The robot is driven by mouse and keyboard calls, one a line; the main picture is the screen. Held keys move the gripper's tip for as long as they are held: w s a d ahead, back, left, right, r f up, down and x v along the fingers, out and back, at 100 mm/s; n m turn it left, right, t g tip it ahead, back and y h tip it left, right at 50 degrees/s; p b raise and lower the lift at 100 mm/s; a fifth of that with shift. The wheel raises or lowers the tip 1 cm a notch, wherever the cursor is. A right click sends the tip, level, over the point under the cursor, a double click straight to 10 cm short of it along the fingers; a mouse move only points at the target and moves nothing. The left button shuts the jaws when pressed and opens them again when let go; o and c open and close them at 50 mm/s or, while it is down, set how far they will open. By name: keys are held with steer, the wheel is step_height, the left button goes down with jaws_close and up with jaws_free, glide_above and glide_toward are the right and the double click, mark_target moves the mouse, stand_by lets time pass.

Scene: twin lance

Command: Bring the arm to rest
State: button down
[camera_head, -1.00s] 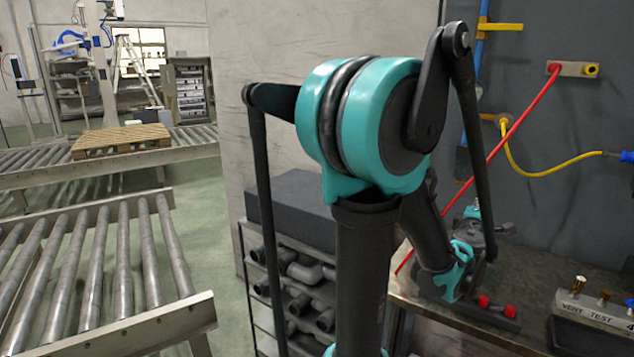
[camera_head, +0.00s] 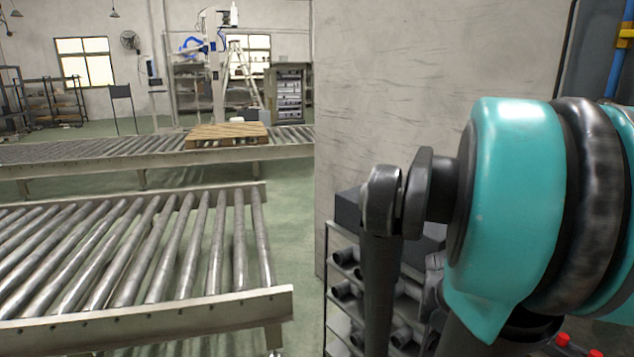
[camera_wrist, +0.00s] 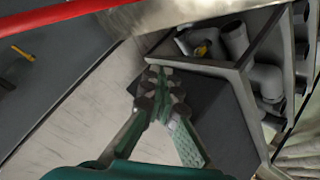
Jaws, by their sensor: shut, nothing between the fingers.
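My gripper (camera_wrist: 157,82) shows in the wrist view with its green-lined fingers drawn together at the tips and nothing between them. It hangs in the air, and behind it in the picture is a dark flat surface beside the grey pipe fittings. In the head view my own teal and black arm joint (camera_head: 510,200) fills the right side. The gripper itself is out of that view.
A rack of grey pipe fittings (camera_head: 345,292) stands close behind my arm by the concrete wall (camera_head: 430,80). A roller conveyor (camera_head: 130,250) lies at left, with a wooden pallet (camera_head: 228,134) on another conveyor beyond. A red hose (camera_wrist: 55,16) crosses the wrist view's top left.

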steer(key=s+a+f+y, duration=0.1)
steer(key=a+f+y, duration=0.1)
steer(key=a+f, duration=0.2)
steer(key=s+a+f+g+y, duration=0.1)
steer(key=a+f+y, duration=0.2)
steer(key=a, duration=0.8)
steer(key=shift+s+a+f+n, duration=0.25)
steer(key=shift+f+n, duration=0.05)
steer(key=shift+f, duration=0.15)
steer(key=c, duration=2.1)
jaws_free()
steer(key=s+a+f+y, duration=0.1)
steer(key=a, duration=0.2)
steer(key=s+a+f+g+y, duration=0.1)
steer(key=s+a, duration=0.1)
steer(key=a, duration=0.1)
steer(key=s+a+f+n+g+y, duration=0.1)
steer(key=s+a, duration=0.1)
steer(key=a, duration=0.2)
steer(key=shift+f+y, duration=0.15)
steer(key=shift+y, duration=0.15)
steer(key=shift+o, duration=0.8)
steer(key=shift+s+a+f+g, duration=0.1)
steer(key=shift+a+g, duration=0.05)
steer(key=shift+g, duration=0.15)
